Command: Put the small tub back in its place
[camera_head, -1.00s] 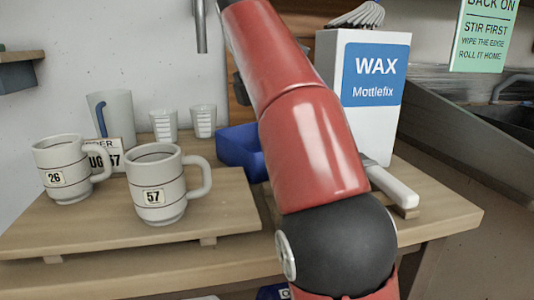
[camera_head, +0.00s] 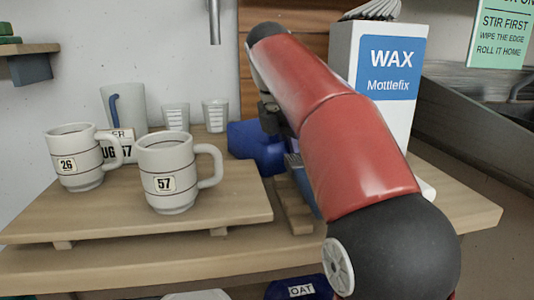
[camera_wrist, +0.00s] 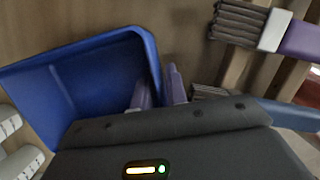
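A small blue tub (camera_head: 258,145) is at the back of the wooden table, partly hidden by my arm. In the wrist view the tub (camera_wrist: 85,85) is open-topped and looks empty. My gripper (camera_wrist: 158,84) is at its right wall, one finger inside and one outside. The fingers are close together with the wall between them, so they look shut on it. In the head view my gripper (camera_head: 270,120) is dark and mostly hidden behind my red arm; whether the tub is off the table is unclear.
Two banded mugs, 26 (camera_head: 75,160) and 57 (camera_head: 168,175), stand on a low wooden board (camera_head: 110,215). A grey jug (camera_head: 125,105) and two small cups stand behind. A WAX box (camera_head: 385,75) is at right. A brush (camera_wrist: 245,25) lies near the tub. An OAT-labelled blue thing (camera_head: 300,289) is below.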

